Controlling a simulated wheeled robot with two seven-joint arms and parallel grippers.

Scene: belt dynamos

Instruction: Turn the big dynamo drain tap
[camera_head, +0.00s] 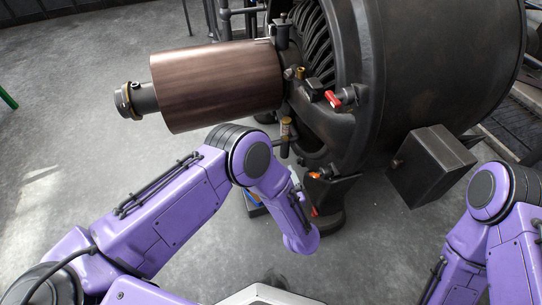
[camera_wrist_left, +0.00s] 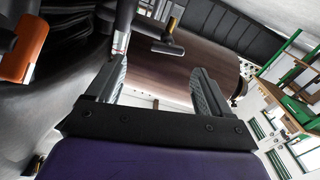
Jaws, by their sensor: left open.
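The big dynamo (camera_head: 440,60) is a large dark drum in the head view. Low on its near side is a small tap-like fitting with an orange part (camera_head: 318,175), just right of my left forearm. A red-handled fitting (camera_head: 333,99) sits higher up. I cannot tell for certain which is the drain tap. In the left wrist view my left gripper (camera_wrist_left: 155,88) is open with nothing between its fingers. An orange part (camera_wrist_left: 25,50) shows left of the fingers, apart from them. A dark T-shaped handle (camera_wrist_left: 168,46) shows beyond the fingers. My right gripper is out of view.
A copper-brown cylinder (camera_head: 215,85) juts left from the dynamo; it also fills the middle of the left wrist view (camera_wrist_left: 165,75). A dark box (camera_head: 430,165) is mounted at the dynamo's lower right. Grey floor (camera_head: 70,120) is open at the left.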

